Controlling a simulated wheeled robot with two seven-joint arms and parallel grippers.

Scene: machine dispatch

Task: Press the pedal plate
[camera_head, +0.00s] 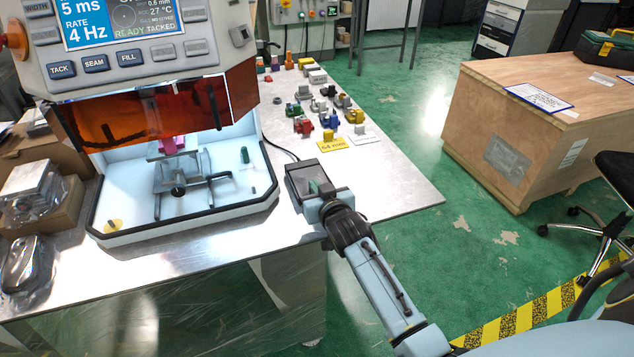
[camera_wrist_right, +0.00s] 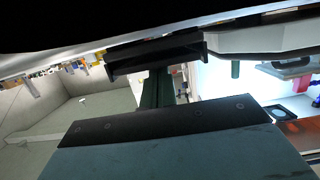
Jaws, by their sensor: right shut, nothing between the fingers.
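The pedal (camera_head: 299,175) is a dark, box-like unit with a grey rim on the metal bench, just right of the white machine. A black cable runs from it toward the back. My right gripper (camera_head: 317,186) is shut and empty, with its dark green fingers at the pedal's opening and partly hiding the plate. In the right wrist view the shut fingers (camera_wrist_right: 157,88) reach to the dark pedal housing (camera_wrist_right: 150,58). I cannot tell whether the fingertips touch the plate. My left gripper is not in view.
The white machine (camera_head: 235,200) with orange shields and a lit screen (camera_head: 125,20) stands left of the pedal. Several coloured parts (camera_head: 325,108) and a yellow card (camera_head: 333,143) lie behind it. The bench (camera_head: 395,190) is clear to the right. A wooden crate (camera_head: 480,120) stands beyond.

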